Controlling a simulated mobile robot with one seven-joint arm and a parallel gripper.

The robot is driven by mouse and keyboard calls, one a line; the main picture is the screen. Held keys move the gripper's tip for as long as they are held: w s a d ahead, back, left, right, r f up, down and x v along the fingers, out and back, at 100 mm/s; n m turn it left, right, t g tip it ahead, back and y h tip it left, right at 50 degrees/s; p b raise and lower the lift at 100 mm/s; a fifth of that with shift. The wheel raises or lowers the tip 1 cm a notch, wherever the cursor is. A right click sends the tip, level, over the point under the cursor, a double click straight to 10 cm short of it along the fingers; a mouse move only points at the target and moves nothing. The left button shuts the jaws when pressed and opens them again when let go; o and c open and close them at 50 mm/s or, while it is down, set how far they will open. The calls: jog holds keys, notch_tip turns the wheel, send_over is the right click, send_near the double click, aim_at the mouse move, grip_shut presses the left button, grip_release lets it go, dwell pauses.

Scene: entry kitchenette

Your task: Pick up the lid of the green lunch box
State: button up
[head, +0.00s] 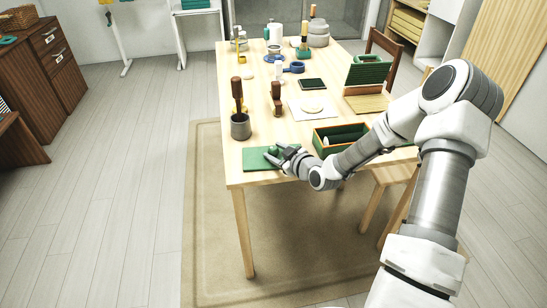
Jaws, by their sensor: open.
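A flat green panel (257,158), which looks like the lunch box lid, lies on the near left corner of the table. A small raised green part (272,150) shows on it, close to my fingers. My gripper (279,154) is open, low over the panel's right part and partly hiding it. I cannot tell whether the fingers touch it.
A grey cup (240,127) with a brown-handled tool stands just behind the panel. A brown wooden item (276,106), a white board (300,108), a dark tablet (312,84) and a green-and-wood stand (367,103) are farther back. The table's front edge is close to my gripper.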

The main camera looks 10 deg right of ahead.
grip_shut()
jog(key=shift+r, duration=0.55)
jog(key=r+p, duration=0.1)
jog(key=r, duration=0.1)
jog(key=d+r+p, duration=0.1)
jog(key=r, duration=0.1)
jog(key=shift+d, duration=0.1)
jog(key=d+r+p, duration=0.3)
jog(key=d+r, duration=0.3)
jog(key=d, duration=0.4)
notch_tip(320, 180, up, 10)
jog(key=m+t+h, duration=0.1)
jog(key=m+h, duration=0.3)
jog(key=h, duration=0.1)
send_over(280, 158)
jog(key=s+a, duration=0.1)
jog(key=shift+s+a, duration=0.1)
jog(key=shift+a, duration=0.25)
